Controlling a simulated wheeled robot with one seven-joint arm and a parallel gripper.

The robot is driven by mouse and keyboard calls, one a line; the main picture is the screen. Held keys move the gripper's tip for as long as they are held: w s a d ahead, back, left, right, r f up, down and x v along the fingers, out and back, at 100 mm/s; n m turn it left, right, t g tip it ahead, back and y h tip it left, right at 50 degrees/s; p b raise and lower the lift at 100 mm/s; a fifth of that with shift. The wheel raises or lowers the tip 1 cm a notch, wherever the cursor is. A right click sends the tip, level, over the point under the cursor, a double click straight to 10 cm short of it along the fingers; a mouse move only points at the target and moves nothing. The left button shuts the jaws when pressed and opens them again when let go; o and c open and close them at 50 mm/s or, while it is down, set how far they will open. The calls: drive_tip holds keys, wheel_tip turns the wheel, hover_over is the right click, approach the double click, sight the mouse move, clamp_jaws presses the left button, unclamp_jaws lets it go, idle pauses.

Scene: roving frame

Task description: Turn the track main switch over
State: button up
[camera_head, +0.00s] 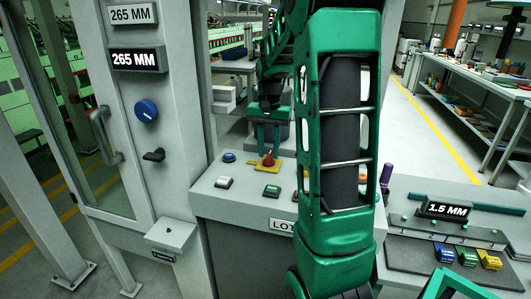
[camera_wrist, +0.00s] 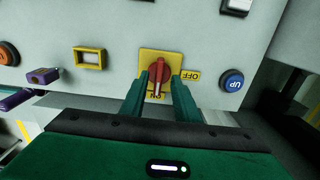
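The track main switch is a red rotary knob (camera_wrist: 158,73) on a yellow plate (camera_wrist: 147,54), set in the grey console top; it also shows in the head view (camera_head: 268,160). In the wrist view its grip bar runs nearly up and down, with its near end at the ON label (camera_wrist: 158,97). The OFF label (camera_wrist: 190,75) is to the right. My gripper (camera_wrist: 160,77) is open, with one green finger on each side of the knob. A small gap seems to show on both sides. In the head view my gripper (camera_head: 267,150) points down over the switch.
A white button (camera_head: 223,182) and green button (camera_head: 272,191) lie on the console's near side. A cabinet with a blue knob (camera_head: 147,111) stands left.

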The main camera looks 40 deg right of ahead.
wheel_tip(320, 180, up, 10)
idle(0.4)
drive_tip(key=shift+f, duration=0.1)
drive_tip(key=s+a+f+n, duration=0.2)
drive_tip(key=s+a, duration=0.3)
drive_tip(key=s, duration=0.3)
drive_tip(key=s+a+f+n, duration=0.1)
drive_tip(key=s+a+f, duration=0.3)
drive_tip(key=s, duration=0.4)
drive_tip(key=s+a+f+n, duration=0.2)
drive_tip(key=s+a+f, duration=0.3)
drive_tip(key=s, duration=0.3)
drive_tip(key=shift+s+a+n, duration=0.2)
drive_tip(key=shift+a+n, duration=0.1)
drive_tip(key=shift+a, duration=0.05)
drive_tip(key=shift+f, duration=0.1)
